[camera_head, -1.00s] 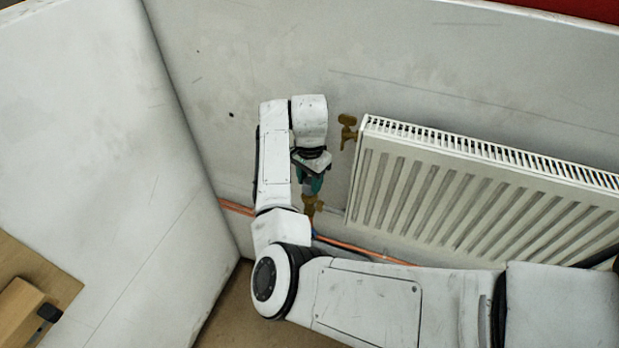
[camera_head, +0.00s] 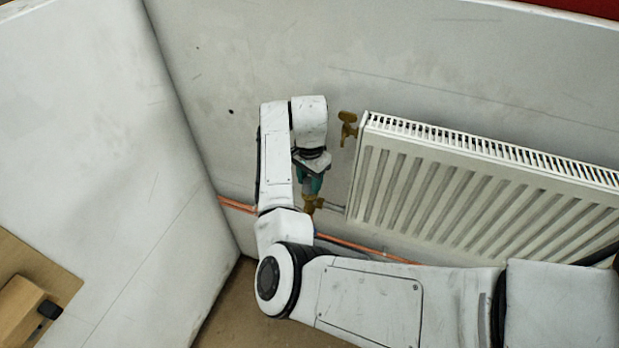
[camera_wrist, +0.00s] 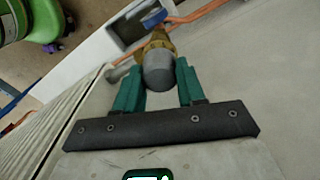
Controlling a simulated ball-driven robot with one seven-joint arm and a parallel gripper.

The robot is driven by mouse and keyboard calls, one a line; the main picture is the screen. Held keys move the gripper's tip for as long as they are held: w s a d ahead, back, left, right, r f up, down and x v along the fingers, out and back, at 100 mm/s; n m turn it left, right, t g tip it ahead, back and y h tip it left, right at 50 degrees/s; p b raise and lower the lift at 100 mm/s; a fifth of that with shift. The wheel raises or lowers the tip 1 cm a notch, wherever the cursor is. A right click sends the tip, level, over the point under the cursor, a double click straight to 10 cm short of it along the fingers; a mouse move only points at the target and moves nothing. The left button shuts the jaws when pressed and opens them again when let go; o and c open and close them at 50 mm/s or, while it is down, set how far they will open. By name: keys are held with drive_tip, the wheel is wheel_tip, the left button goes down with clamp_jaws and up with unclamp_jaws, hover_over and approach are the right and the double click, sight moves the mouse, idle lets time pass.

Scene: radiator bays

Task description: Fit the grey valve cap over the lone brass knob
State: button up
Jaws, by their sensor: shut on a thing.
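The grey valve cap (camera_wrist: 158,72) is a short round piece between my gripper's teal fingers in the wrist view. My gripper (camera_wrist: 158,80) is shut on it; in the head view my gripper (camera_head: 312,183) points down just above the brass valve. The brass knob (camera_wrist: 157,42) lies directly beyond the cap, in line with it, partly hidden by it. It also shows in the head view (camera_head: 312,204), left of the radiator. I cannot tell whether the cap touches or covers the knob. In the head view the cap is hidden.
The white radiator (camera_head: 470,195) stands close on the right. A brass fitting (camera_head: 347,125) sits at its upper left corner. Copper pipes (camera_head: 365,250) run low along the wall. A green container (camera_wrist: 15,20) shows in the wrist view. The wall on the left is bare.

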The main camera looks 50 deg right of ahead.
drive_tip(key=shift+f, duration=0.9)
idle(1.0)
drive_tip(key=o, duration=1.6)
drive_tip(key=shift+c, duration=0.2)
drive_tip(key=shift+r, duration=0.1)
drive_tip(key=shift+r+p, duration=2.15)
drive_tip(key=shift+r, duration=0.2)
